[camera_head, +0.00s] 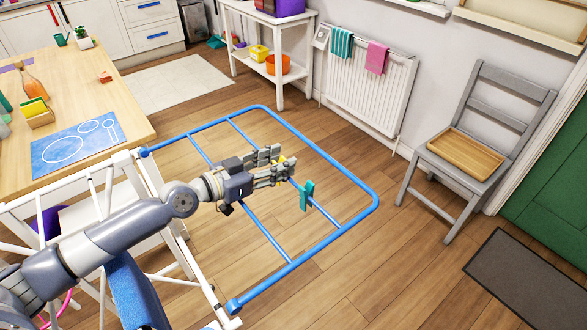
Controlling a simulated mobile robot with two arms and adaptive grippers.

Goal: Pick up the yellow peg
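The yellow peg (279,159) is mostly hidden by my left gripper (287,160) in the head view. Only small yellow bits show between and beside the fingers, over a bar of the blue drying rack (331,241). The fingers lie on either side of the peg. I cannot tell whether they press on it or whether it is still clipped to the bar. A teal peg (306,196) sits on the same bar, just right of and below my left gripper. My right gripper is not in view.
A wooden table (135,107) stands at the left. A grey chair (465,140) with a wooden tray (466,153) is at the right. A radiator (366,93) and a white shelf (264,40) line the back wall.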

